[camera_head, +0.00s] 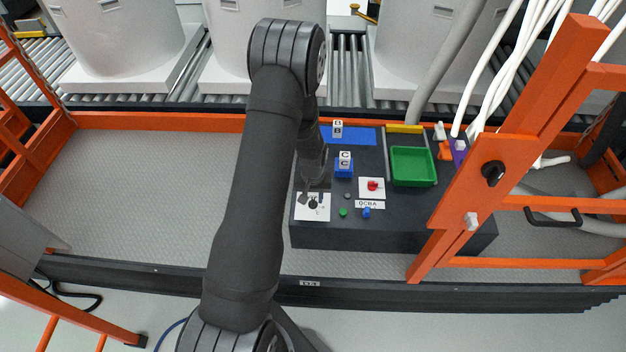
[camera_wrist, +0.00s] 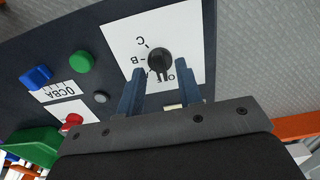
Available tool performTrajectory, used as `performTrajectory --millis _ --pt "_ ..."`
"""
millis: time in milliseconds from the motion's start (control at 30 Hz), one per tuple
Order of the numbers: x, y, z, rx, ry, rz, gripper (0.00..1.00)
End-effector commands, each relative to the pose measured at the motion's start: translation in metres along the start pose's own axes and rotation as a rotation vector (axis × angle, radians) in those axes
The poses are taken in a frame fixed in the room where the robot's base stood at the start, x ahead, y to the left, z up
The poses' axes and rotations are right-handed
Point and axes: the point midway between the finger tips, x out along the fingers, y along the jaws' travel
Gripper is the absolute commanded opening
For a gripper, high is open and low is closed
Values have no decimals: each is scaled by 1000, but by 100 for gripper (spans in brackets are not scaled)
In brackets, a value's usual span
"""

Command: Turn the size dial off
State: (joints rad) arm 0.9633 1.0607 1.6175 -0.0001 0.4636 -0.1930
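The size dial is a small black knob (camera_wrist: 160,59) on a white plate (camera_wrist: 122,36) in the wrist view. The direction the knob points is hard to tell. My gripper (camera_wrist: 161,68) is open, with one blue-grey finger at each side of the knob's lower part and visible gaps between. I cannot tell how far above the plate the fingertips are. In the head view the dial (camera_head: 313,205) is on the panel's near left corner, just below my gripper (camera_head: 312,196).
A green button (camera_wrist: 81,61), a blue knob (camera_wrist: 36,77), a grey button (camera_wrist: 101,97) and a red knob (camera_head: 372,186) share the dark panel. A green tray (camera_head: 413,182) and lettered blocks (camera_head: 344,168) stand farther back. An orange frame (camera_head: 500,160) rises at the right.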

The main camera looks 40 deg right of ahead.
Motion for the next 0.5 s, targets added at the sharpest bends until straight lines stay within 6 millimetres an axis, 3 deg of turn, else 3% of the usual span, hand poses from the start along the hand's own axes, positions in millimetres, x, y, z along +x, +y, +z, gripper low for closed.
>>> performTrajectory --millis 500 --pt "-97 0 -1 0 5 1 33"
